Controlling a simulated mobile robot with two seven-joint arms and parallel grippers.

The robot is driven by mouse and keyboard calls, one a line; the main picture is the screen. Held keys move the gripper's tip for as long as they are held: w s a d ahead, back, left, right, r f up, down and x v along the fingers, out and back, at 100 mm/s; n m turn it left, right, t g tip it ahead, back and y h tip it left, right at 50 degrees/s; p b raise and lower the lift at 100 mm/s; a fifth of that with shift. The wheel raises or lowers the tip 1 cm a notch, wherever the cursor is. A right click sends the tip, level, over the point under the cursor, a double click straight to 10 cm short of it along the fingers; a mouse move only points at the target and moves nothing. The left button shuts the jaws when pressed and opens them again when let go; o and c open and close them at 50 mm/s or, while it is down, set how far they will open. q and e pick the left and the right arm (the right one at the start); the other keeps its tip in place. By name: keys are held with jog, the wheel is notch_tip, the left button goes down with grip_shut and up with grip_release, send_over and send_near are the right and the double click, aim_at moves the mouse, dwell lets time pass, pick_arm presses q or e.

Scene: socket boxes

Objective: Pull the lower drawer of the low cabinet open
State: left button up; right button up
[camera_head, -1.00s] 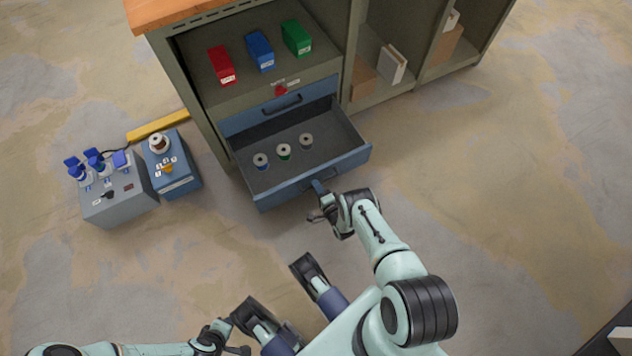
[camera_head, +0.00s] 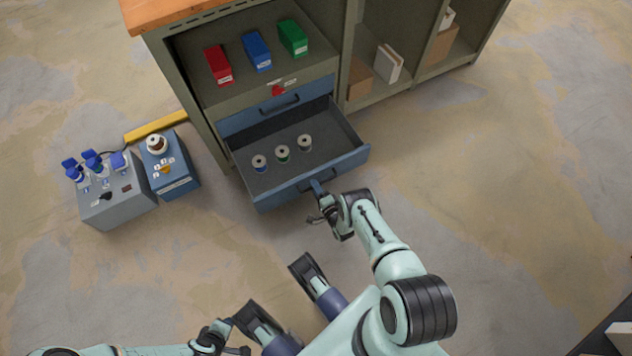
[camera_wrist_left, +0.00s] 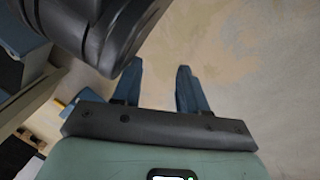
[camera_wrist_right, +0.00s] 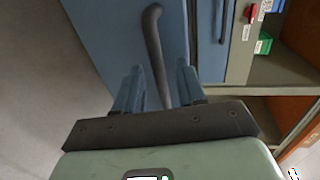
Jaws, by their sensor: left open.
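The low cabinet (camera_head: 197,105) has an olive frame and a wooden top. Its lower drawer (camera_head: 345,163) is blue-fronted and stands pulled out, with three small spools (camera_head: 283,153) inside. My right gripper (camera_head: 316,187) is at the front of this drawer. In the right wrist view its two fingers (camera_wrist_right: 158,88) stand apart, one on each side of the dark bar handle (camera_wrist_right: 154,45). It looks open around the handle; contact cannot be told. My left gripper (camera_wrist_left: 158,88) is open and empty over bare floor; it sits at the lower left in the head view (camera_head: 225,338).
The upper drawer (camera_head: 240,119) is shut. Red (camera_head: 218,66), blue (camera_head: 257,52) and green (camera_head: 293,38) boxes stand on the shelf above. Grey (camera_head: 115,200) and blue (camera_head: 175,170) socket boxes are left of the cabinet. Floor before the drawer is free.

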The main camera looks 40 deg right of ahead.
pick_arm(q)
notch_tip(320, 180, up, 6)
jog(key=d+p, duration=0.2)
jog(key=p, duration=0.2)
jog(key=shift+s+d+m+h, duration=0.3)
pick_arm(e)
jog(key=v, duration=1.3)
pick_arm(q)
jog(key=shift+f, duration=0.1)
